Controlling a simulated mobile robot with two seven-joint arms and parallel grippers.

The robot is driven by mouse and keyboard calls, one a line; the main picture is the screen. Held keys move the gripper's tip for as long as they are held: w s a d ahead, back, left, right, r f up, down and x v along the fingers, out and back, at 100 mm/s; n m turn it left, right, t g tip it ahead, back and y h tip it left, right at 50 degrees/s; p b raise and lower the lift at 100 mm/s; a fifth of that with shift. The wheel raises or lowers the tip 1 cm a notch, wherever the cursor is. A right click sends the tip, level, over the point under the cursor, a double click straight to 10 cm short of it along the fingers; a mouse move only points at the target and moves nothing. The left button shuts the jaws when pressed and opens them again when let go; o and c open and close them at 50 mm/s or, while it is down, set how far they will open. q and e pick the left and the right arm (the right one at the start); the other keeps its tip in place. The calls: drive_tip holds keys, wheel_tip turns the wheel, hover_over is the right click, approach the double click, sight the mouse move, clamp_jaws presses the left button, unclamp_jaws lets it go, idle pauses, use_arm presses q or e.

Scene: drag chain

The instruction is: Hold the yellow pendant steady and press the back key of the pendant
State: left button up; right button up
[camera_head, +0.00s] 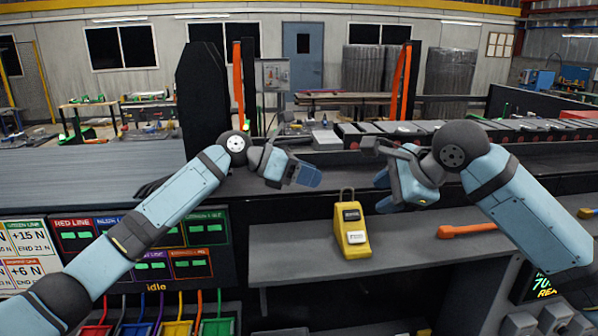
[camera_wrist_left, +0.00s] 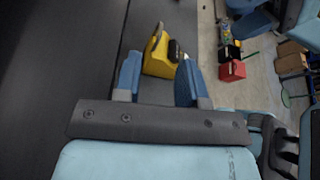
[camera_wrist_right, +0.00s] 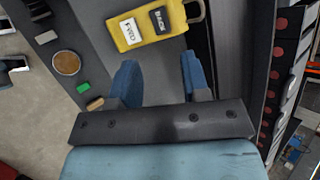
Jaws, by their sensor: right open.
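The yellow pendant (camera_head: 352,226) stands upright on the grey shelf, with a loop handle on top, a dark key above and a white key below. In the right wrist view the pendant (camera_wrist_right: 146,27) shows a dark key labelled BACK (camera_wrist_right: 160,19) and a white key labelled FEED (camera_wrist_right: 131,31). My left gripper (camera_head: 309,176) is above and left of the pendant, open and empty; in its wrist view the pendant (camera_wrist_left: 157,58) lies beyond and between the blue fingers (camera_wrist_left: 158,78). My right gripper (camera_head: 382,192) is above and right of it, open, apart from it; its fingers (camera_wrist_right: 158,72) are empty.
The grey shelf (camera_head: 290,262) has free room left of the pendant. An orange-handled tool (camera_head: 466,230) lies to its right. A long dark bench or conveyor edge (camera_head: 270,215) runs behind. Line displays (camera_head: 145,245) and coloured bins (camera_head: 175,328) are at lower left.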

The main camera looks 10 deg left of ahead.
sight(352, 216)
use_arm(q)
drive_tip(key=x, duration=1.1)
drive_tip(key=shift+w+d+f, duration=0.1)
drive_tip(key=shift+d, duration=0.1)
clamp_jaws()
use_arm(e)
clamp_jaws()
idle(1.2)
